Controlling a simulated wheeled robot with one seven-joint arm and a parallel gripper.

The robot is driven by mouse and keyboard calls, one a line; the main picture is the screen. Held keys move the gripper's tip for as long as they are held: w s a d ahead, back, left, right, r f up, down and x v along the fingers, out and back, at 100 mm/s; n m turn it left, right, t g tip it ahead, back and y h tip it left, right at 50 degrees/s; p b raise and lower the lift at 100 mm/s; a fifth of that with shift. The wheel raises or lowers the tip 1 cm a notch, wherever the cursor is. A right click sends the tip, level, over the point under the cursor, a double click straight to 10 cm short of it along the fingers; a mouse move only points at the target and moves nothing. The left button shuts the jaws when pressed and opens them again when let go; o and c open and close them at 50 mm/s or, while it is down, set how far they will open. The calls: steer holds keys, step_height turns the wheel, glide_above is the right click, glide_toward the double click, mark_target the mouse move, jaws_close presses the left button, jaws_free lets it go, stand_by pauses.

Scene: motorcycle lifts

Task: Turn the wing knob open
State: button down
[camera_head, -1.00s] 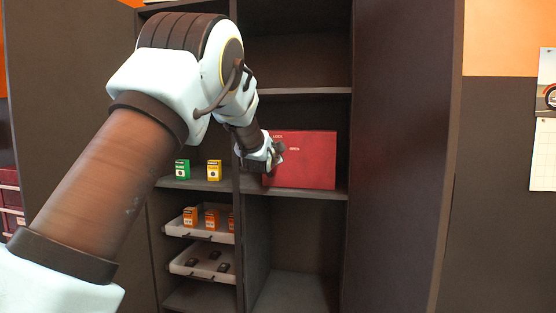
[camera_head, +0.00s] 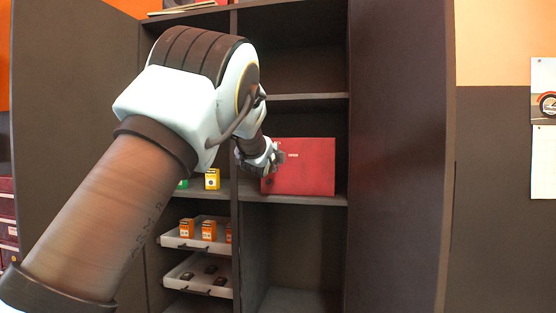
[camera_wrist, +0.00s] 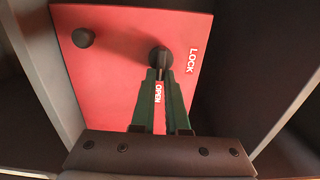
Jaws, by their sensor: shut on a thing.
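The wing knob (camera_wrist: 160,58) is dark and sits on the front of a red box (camera_wrist: 117,62). In the wrist view its wing points down toward the white OPEN label (camera_wrist: 158,94), and the LOCK label (camera_wrist: 193,61) is to its right. My gripper (camera_wrist: 163,80) is shut on the wing, one green finger on each side. In the head view the red box (camera_head: 308,168) stands on a cabinet shelf. My gripper (camera_head: 272,160) is at its left part and hides the knob there.
A second round dark knob (camera_wrist: 83,38) is on the box's upper left. In the head view a yellow small box (camera_head: 212,179) stands left of the divider. Pulled-out trays (camera_head: 170,242) sit below. The cabinet door (camera_head: 403,150) is on the right.

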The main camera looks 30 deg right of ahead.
stand_by(0.3)
steer(key=c, duration=0.9)
jaws_free()
steer(key=shift+s, duration=0.1)
steer(key=b+v, duration=0.2)
steer(key=v, duration=0.8)
steer(key=shift+s+a, duration=0.2)
steer(key=shift+a, duration=0.05)
